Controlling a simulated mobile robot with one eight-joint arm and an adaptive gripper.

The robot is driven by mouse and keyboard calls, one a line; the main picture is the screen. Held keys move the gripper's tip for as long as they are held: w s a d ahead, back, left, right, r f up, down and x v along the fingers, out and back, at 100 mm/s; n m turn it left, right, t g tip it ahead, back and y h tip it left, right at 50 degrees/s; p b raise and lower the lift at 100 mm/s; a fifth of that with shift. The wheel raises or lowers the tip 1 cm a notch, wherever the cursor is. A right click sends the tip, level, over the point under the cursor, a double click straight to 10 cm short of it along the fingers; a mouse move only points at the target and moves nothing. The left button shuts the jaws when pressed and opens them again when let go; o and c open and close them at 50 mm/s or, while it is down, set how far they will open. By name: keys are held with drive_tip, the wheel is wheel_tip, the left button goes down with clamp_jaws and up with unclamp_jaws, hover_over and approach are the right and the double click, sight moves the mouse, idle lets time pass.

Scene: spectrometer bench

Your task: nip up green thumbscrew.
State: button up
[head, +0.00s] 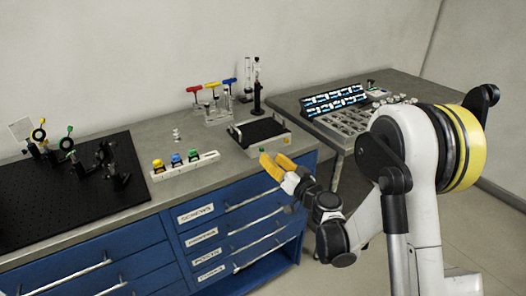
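A small green knob (262,150) shows at the front of a black-topped box, just beyond the tips of my gripper. I cannot tell for sure if it is a thumbscrew. My gripper (270,155) has two yellow fingers, apart at the tips with nothing seen between them. It is over the front edge of the grey bench, close to the box, and I cannot tell if it touches the knob. Another green knob (193,155) sits in a white rack (205,160) beside a blue and a yellow one. A green part (66,143) also shows on an optics mount at the left.
The black-topped box (281,142) stands near the bench's right end. A stand with red, yellow and blue T-handled tools (215,117) is behind it. A black breadboard (40,205) holds several mounts. A second table (415,85) carries a slotted tray. Blue drawers (190,240) lie below.

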sight(263, 151)
drive_tip(key=b+x, duration=0.1)
drive_tip(key=x, duration=0.4)
drive_tip(key=shift+w+a, duration=0.2)
clamp_jaws()
